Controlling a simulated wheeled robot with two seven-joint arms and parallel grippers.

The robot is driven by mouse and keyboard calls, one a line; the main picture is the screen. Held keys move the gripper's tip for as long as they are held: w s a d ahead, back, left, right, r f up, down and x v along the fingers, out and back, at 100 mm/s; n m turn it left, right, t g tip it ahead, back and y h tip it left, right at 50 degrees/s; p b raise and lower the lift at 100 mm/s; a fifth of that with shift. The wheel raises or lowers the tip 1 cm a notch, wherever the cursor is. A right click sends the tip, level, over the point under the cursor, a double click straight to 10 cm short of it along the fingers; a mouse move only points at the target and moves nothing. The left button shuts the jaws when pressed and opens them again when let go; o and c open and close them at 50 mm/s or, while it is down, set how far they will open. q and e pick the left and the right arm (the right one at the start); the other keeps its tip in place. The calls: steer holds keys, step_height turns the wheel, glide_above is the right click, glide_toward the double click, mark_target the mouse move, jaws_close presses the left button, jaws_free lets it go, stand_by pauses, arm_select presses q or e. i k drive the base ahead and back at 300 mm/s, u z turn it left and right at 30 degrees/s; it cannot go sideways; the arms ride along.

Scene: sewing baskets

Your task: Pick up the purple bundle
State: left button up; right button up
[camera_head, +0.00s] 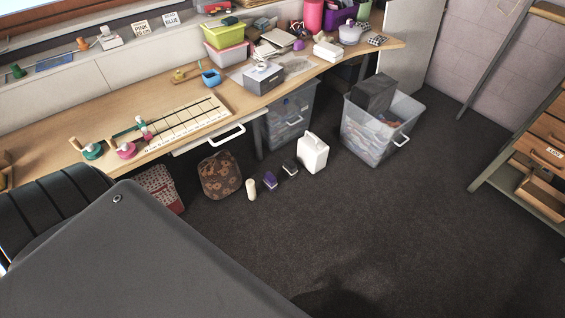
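A small purple bundle (270,181) sits on the dark carpet in front of the desk. It stands between a cream cylinder (251,189) on its left and a small black bundle (290,167) on its right, apart from both. A smaller purple item (299,45) lies on the desk top at the back. Neither of my grippers shows in the head view, so their distance to the bundle cannot be seen.
A white jug-like container (313,152), a brown patterned pouf (220,175) and a clear bin (407,117) stand on the floor. The wooden desk (60,124) runs behind them. A large grey surface (130,260) fills the lower left. The carpet at centre right is clear.

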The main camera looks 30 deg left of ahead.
mark_target(270, 180)
steer(key=u, duration=0.05)
steer(key=i, duration=2.35)
steer(key=z, duration=0.9)
steer(key=i, duration=1.25)
steer(key=u, duration=3.95)
